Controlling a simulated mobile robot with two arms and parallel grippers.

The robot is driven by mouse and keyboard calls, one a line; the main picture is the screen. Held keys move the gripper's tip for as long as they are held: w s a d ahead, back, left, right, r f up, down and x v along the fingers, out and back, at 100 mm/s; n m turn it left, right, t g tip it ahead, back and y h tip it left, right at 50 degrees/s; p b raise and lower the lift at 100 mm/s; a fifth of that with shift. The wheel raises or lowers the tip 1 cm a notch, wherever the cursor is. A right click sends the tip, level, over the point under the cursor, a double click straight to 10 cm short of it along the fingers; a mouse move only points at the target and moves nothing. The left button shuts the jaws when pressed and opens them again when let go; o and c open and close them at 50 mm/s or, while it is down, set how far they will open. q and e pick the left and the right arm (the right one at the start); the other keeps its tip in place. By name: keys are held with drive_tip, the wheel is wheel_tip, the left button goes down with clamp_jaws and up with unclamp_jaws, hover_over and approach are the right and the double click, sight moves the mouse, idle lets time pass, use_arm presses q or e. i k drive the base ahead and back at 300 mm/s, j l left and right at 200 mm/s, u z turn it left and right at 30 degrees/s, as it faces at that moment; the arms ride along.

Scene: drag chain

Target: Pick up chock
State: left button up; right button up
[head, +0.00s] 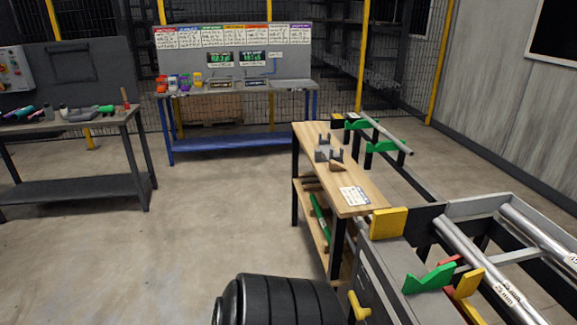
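Small grey notched blocks (323,152) stand on the wooden-topped bench (313,139), right of centre in the head view. A small brown wedge-like piece (336,167) lies just in front of them. Any of these may be the chock; they are too small to tell for sure. Green V-shaped pieces (381,146) sit on a dark frame behind the bench, and another green V-shaped piece (429,279) is at the lower right. Neither of my grippers is in view.
A label sheet (354,195) lies on the bench's near end. Long metal bars (484,268) rest on the rack at right. A black ribbed cylinder (285,301) blocks the bottom centre. A blue-legged table (232,141) and grey workbench (72,185) stand behind and left. Floor between is clear.

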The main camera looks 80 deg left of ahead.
sight(334, 166)
drive_tip(key=u, duration=2.35)
drive_tip(key=i+j+u, duration=0.15)
drive_tip(key=i, duration=0.25)
drive_tip(key=i+j+u, duration=0.1)
drive_tip(key=i, duration=0.25)
drive_tip(key=i+j+u, duration=0.15)
drive_tip(key=i, duration=0.25)
